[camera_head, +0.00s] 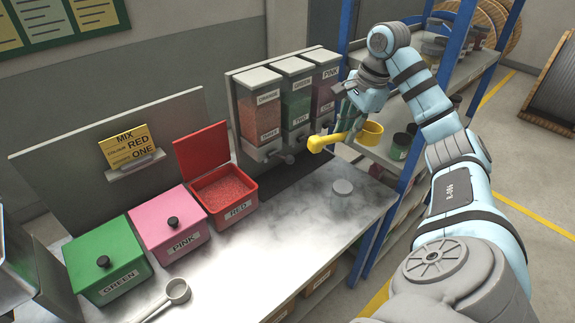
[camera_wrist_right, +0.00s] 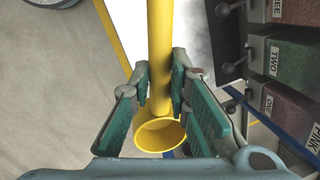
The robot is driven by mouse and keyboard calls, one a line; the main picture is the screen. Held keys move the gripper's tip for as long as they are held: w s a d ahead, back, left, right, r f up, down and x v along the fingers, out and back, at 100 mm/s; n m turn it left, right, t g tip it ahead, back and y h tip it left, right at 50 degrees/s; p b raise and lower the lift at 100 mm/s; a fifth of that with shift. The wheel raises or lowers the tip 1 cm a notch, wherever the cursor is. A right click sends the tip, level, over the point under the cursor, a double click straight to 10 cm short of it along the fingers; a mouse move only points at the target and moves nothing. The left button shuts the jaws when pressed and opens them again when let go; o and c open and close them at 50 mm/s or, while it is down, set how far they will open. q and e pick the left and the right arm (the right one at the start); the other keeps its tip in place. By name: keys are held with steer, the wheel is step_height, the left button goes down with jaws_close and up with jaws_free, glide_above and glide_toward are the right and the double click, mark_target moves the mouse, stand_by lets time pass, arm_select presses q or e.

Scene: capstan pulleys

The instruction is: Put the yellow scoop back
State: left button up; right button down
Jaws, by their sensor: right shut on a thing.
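The yellow scoop (camera_head: 324,142) is held in the air in front of the dispensers, near the shelf's blue post. My right gripper (camera_head: 350,122) is shut on it. In the head view its handle points left and a yellow cup (camera_head: 371,133) shows on the other side of the fingers. In the right wrist view the yellow handle (camera_wrist_right: 160,60) runs up between the teal fingers (camera_wrist_right: 160,95), with the round yellow cup end (camera_wrist_right: 160,135) close to the palm. The fingers hide part of the scoop. My left gripper is not clearly seen.
A red bin (camera_head: 238,212) stands open with red granules, beside closed pink (camera_head: 170,232) and green (camera_head: 110,270) bins. A grey scoop (camera_head: 177,291) lies in front. A shelf (camera_head: 440,95) with pots is behind my arm.

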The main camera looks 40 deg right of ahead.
steer(key=w+a+f, duration=0.2)
steer(key=w+f, duration=0.3)
steer(key=f, duration=0.4)
steer(key=w+a+f, duration=0.3)
steer(key=w+f, duration=0.2)
steer(key=f, duration=0.4)
steer(key=w+a+f+n+b, duration=0.1)
steer(key=a+f+b, duration=0.2)
steer(key=f, duration=0.3)
steer(key=w+a+f+n+b, duration=0.1)
steer(key=a+f+b, duration=0.1)
steer(key=a+f, duration=0.4)
steer(key=w+a+f+n+b, duration=0.1)
steer(key=a+f+b, duration=0.2)
steer(key=f, duration=0.4)
steer(key=shift+w+a+f+n+h+b, duration=0.3)
steer(key=shift+w+a+b, duration=0.1)
steer(key=shift+a, duration=0.3)
steer(key=shift+f, duration=0.1)
steer(key=shift+r, duration=0.25)
arm_select(q)
step_height(320, 180, down, 8)
steer(key=shift+d+f, duration=0.25)
